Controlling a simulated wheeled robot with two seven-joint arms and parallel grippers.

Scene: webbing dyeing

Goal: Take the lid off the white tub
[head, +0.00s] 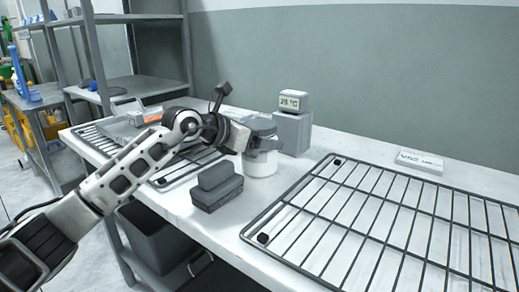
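The white tub (261,163) stands upright on the white table, near the middle of the head view. A grey part (262,124) shows at its top, and I cannot tell how much of this is lid and how much is gripper. My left gripper (254,136) comes in from the left at the height of the tub's top, against or very close to it. Its fingertips do not show clearly, so I cannot tell whether they are open or shut on the lid. My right gripper is not in view.
A grey block-shaped thing (217,187) sits in front of the tub. A grey device with a temperature display (293,101) stands behind it to the right. A wire rack (383,205) covers the right side; another lies under my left arm. A small white box (420,162) lies at the back.

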